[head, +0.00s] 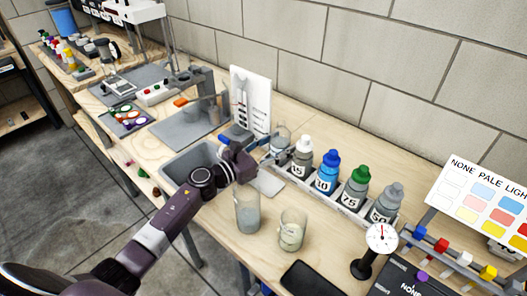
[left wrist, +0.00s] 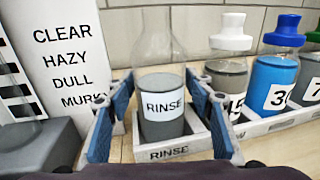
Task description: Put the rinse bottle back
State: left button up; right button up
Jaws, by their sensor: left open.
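The rinse bottle (left wrist: 162,88) is clear with grey liquid and a white RINSE label. It stands upright in the left end slot of the bottle rack (left wrist: 246,130), behind a RINSE tag. It also shows in the head view (head: 281,133), at the left end of the rack (head: 330,191). My left gripper (left wrist: 162,130) is open, with one blue finger on each side of the bottle; a gap shows beside the lower bottle, and contact higher up is unclear. In the head view my left gripper (head: 266,157) reaches the rack from the left. My right gripper is not seen.
Bottles with white (head: 303,157), blue (head: 327,172), green (head: 356,187) and grey caps fill the rack to the right. A clarity card (head: 250,100) stands left of the bottle. Two beakers (head: 247,210) (head: 292,230) stand in front. A sink (head: 188,161) lies left.

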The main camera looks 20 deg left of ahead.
pick_arm(q)
jog(key=b+v, duration=0.1)
jog(key=v, duration=0.9)
jog(key=shift+s+a+f, duration=0.15)
jog(key=shift+s+f, duration=0.05)
jog(key=shift+s+a+r, duration=0.15)
jog(key=shift+s+a, duration=0.15)
jog(key=shift+s, duration=0.2)
